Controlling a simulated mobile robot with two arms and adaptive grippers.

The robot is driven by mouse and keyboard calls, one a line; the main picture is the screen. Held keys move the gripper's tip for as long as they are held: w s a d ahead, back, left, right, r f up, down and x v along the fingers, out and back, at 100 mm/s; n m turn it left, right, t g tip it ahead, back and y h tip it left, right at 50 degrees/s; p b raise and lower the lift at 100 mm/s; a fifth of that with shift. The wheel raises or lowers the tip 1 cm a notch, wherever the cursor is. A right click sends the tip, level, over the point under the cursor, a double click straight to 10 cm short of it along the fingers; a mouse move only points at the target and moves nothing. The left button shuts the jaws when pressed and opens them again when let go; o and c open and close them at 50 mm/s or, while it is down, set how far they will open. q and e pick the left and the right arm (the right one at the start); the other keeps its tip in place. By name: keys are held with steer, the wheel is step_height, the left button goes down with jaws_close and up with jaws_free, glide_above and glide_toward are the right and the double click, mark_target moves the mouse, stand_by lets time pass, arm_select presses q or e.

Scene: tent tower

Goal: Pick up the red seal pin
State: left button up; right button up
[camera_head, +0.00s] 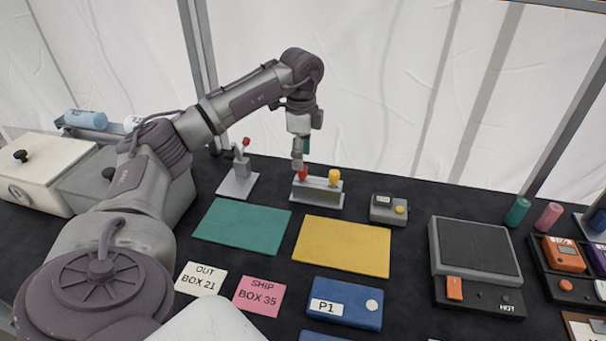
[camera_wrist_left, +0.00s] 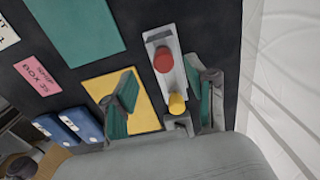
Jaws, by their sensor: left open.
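The red seal pin (camera_head: 303,174) stands in a grey holder (camera_head: 318,197), to the left of a yellow pin (camera_head: 334,177). In the left wrist view the red pin (camera_wrist_left: 163,60) shows its round top, with the yellow pin (camera_wrist_left: 177,104) beside it in the same holder. My left gripper (camera_head: 298,160) points down just above the red pin and partly overlaps it in the head view. In the wrist view its two green-padded fingers (camera_wrist_left: 163,88) are open on either side of the pins, with nothing between them gripped. My right gripper is not in view.
Green (camera_head: 240,227) and yellow (camera_head: 342,245) mats lie in front. White tent walls rise behind the table.

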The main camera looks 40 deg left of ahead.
mark_target(302, 180)
arm_select(q)
steer(key=shift+w+f, duration=0.1)
steer(key=shift+f, duration=0.5)
step_height(302, 180, down, 4)
steer(key=shift+w+f+p, duration=0.15)
steer(key=shift+f+p, duration=0.05)
steer(key=shift+p, duration=0.55)
steer(key=shift+c, duration=0.4)
jaws_close()
